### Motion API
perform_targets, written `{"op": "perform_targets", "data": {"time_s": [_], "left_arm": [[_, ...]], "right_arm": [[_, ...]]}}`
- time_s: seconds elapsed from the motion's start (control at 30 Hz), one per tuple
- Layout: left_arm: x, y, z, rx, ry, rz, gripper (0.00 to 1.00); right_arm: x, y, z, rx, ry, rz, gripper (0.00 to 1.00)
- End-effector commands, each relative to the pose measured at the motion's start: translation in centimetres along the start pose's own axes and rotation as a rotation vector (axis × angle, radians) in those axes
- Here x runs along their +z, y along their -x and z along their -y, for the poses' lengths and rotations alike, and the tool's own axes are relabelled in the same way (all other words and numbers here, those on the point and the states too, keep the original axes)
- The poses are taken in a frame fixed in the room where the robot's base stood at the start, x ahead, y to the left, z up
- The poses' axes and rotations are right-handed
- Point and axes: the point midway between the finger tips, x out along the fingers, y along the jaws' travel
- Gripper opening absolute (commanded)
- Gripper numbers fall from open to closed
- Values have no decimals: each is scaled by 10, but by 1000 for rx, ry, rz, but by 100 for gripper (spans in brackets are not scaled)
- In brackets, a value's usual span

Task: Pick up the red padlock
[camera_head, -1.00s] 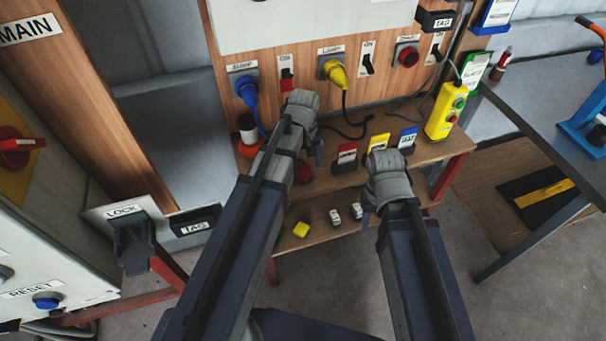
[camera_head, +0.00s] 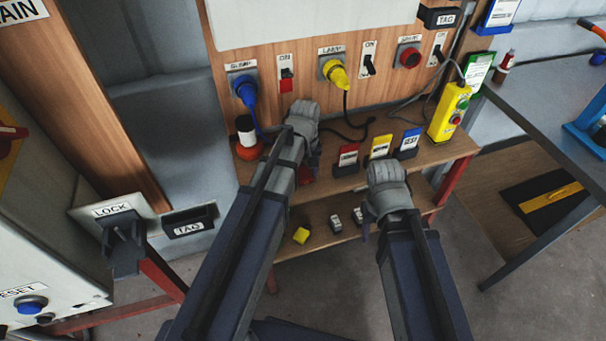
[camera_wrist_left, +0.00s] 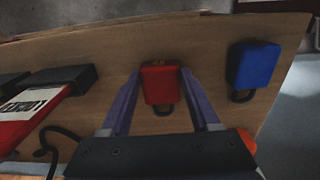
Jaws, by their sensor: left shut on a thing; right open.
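The red padlock (camera_wrist_left: 158,84) shows in the left wrist view between the two purple fingers of my left gripper (camera_wrist_left: 160,88), its dark shackle toward the wrist. The fingers are shut on its sides. In the head view, my left gripper (camera_head: 309,172) is over the wooden bench, and only a little of the red padlock (camera_head: 306,176) shows beside the arm. I cannot tell whether the padlock touches the bench. My right gripper (camera_head: 367,217) is open and empty in front of the bench's front edge, mostly hidden by its own wrist.
A blue padlock (camera_wrist_left: 254,65) lies beside the red one. Red (camera_head: 347,157), yellow (camera_head: 379,146) and blue (camera_head: 408,143) tag holders stand on the bench. A yellow pendant (camera_head: 449,112) stands right. A yellow block (camera_head: 301,235) and small pale items sit on the lower shelf.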

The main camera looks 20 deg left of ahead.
Motion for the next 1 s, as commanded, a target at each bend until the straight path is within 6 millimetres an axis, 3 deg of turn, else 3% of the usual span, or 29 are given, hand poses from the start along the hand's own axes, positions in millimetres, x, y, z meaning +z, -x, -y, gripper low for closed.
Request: {"op": "perform_targets", "data": {"time_s": [0.07, 0.43, 0.77, 1.0], "left_arm": [[0, 0, 0, 0, 0, 0, 41], [0, 0, 0, 0, 0, 0, 0], [0, 3, 0, 0, 0, 0, 0], [0, 21, 0, 0, 0, 0, 0]], "right_arm": [[0, 0, 0, 0, 0, 0, 50], [0, 0, 0, 0, 0, 0, 50], [0, 3, 0, 0, 0, 0, 50], [1, 21, -2, 0, 0, 0, 50]]}}
